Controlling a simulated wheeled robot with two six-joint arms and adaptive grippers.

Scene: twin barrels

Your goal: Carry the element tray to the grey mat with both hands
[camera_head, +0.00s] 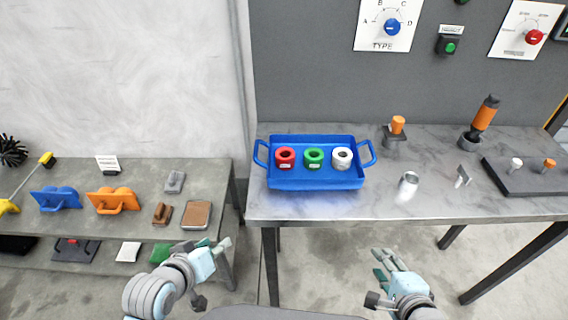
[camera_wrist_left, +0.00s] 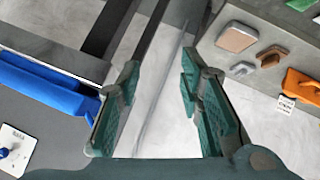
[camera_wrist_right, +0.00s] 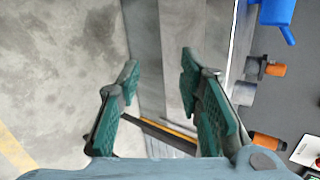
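The element tray (camera_head: 317,184) is blue with a loop handle at each short end. It sits on the left part of the steel table and holds a red, a green and a white ring-shaped element. Its blue side also shows in the left wrist view (camera_wrist_left: 45,85), and a blue part with a handle in the right wrist view (camera_wrist_right: 276,14). A dark grey flat slab (camera_head: 520,184) lies at the table's right; I cannot tell if it is the mat. My left gripper (camera_head: 221,247) and right gripper (camera_head: 386,258) are open, empty and apart from the tray, nearer me than the table.
The steel table (camera_head: 400,148) also bears an orange-topped post (camera_head: 397,127), an orange-handled tool (camera_head: 483,118), a metal cylinder (camera_head: 408,182) and a small bracket (camera_head: 462,177), right of the tray. A side bench (camera_head: 140,180) with trowels and blocks stands left, beyond a gap.

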